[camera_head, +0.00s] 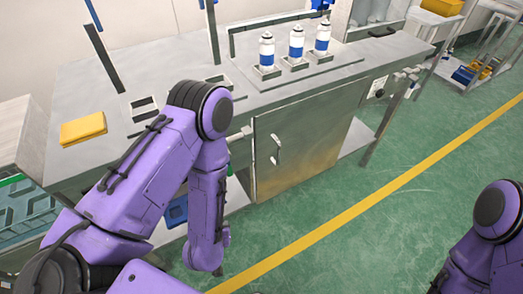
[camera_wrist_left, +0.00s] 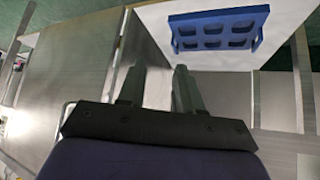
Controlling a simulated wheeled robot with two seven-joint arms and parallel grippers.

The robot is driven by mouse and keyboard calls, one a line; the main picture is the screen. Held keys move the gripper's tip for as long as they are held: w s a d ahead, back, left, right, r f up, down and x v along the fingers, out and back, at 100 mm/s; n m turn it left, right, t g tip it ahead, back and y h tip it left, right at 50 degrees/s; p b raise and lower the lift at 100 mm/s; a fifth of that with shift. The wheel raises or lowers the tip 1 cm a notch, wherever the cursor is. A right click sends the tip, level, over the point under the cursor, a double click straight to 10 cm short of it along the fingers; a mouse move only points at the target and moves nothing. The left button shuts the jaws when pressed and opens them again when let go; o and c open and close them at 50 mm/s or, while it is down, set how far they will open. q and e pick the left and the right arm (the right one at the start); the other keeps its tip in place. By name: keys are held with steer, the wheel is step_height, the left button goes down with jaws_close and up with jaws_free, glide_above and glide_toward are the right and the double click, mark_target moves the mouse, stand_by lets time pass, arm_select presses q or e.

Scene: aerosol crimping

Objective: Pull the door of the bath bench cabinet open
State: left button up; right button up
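The bath bench cabinet door (camera_head: 305,140) is a grey-tan panel in the bench front and looks closed in the head view. Its pale upright handle (camera_head: 276,150) is near the door's left edge. My left arm hangs in front of the bench, left of the door; its gripper is hidden in the head view. In the left wrist view my left gripper (camera_wrist_left: 158,88) has its two fingers apart, with nothing seen between them. A large tan panel (camera_wrist_left: 75,65), probably the door, fills the left of that view. My right gripper is out of view.
A blue tray with holes (camera_wrist_left: 222,28) rests on a white shelf (camera_wrist_left: 285,20) beside the panel. Green floor (camera_head: 400,200) in front is clear.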

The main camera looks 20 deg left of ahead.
arm_select(q)
steer(key=w+d+m+t+b, duration=0.1)
steer(key=w+d+t+b, duration=0.3)
steer(key=w, duration=0.5)
steer(key=t+y+b, duration=0.2)
steer(key=t+b, duration=0.2)
steer(key=t, duration=0.2)
glide_toward(279, 156)
steer(key=x, duration=1)
steer(key=shift+w+a, duration=0.15)
steer(key=shift+w, duration=0.2)
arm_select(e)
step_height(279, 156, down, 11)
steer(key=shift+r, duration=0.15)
arm_select(q)
steer(key=shift+c, duration=0.3)
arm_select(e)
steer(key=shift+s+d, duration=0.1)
arm_select(q)
jaws_close()
